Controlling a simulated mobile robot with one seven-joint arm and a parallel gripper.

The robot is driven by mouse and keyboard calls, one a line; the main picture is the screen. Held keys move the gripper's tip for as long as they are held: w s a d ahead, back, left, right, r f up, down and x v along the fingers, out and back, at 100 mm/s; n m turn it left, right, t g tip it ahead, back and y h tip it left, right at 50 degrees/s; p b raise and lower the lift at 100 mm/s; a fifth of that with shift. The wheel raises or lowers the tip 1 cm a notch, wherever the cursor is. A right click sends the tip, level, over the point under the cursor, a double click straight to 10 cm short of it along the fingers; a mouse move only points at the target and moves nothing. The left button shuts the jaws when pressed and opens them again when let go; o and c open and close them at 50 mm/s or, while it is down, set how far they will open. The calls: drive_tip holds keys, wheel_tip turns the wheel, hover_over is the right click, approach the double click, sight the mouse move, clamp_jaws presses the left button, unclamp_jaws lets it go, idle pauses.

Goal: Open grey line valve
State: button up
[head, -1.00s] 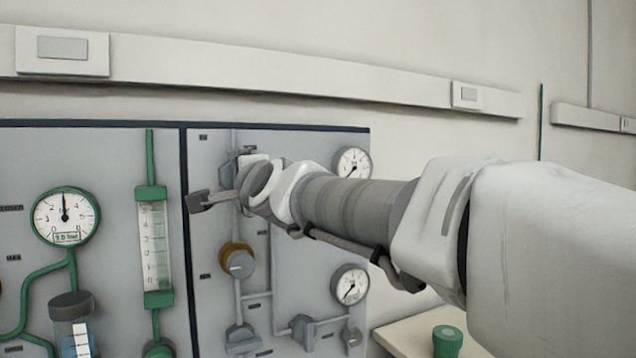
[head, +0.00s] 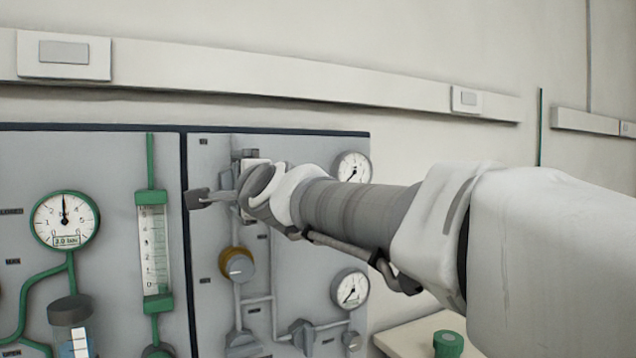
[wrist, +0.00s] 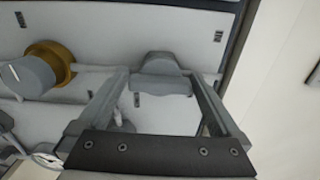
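A grey valve handle (wrist: 160,75) on the grey line shows in the wrist view, in front of the pale panel. My gripper (wrist: 161,82) is open there, with one finger on each side of the handle. I cannot tell whether either finger touches it. In the head view my gripper (head: 238,180) is at the upper part of the grey panel, above the brass-collared knob (head: 237,265). My wrist hides most of the handle in that view.
Two round gauges (head: 351,168) (head: 350,289) sit at the panel's right side. More grey valves (head: 241,340) (head: 302,336) are lower down. The green-piped panel (head: 110,180) with a gauge and a flow tube (head: 154,250) is at the left. A green cap (head: 448,343) stands at lower right.

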drive_tip(key=shift+s, duration=0.1)
drive_tip(key=v, duration=1.7)
drive_tip(key=shift+s, duration=0.15)
drive_tip(key=s+d+f+n+g+h, duration=0.1)
drive_tip(key=d+f+n+g+h, duration=0.15)
drive_tip(key=d+f, duration=0.4)
drive_tip(key=s+d+f+n+g+h, duration=0.1)
drive_tip(key=d+f+n+h, duration=0.2)
drive_tip(key=f, duration=0.7)
drive_tip(key=s+d+f+n+g+h, duration=0.4)
drive_tip(key=s+d+f+n+g, duration=0.2)
drive_tip(key=s+d+f, duration=0.75)
wheel_tip(320, 180, up, 19)
drive_tip(key=w+p, duration=0.2)
drive_tip(key=p, duration=1.8)
drive_tip(key=shift+w+f+p, duration=0.2)
drive_tip(key=shift+w+p, duration=0.1)
drive_tip(key=shift+p, duration=0.05)
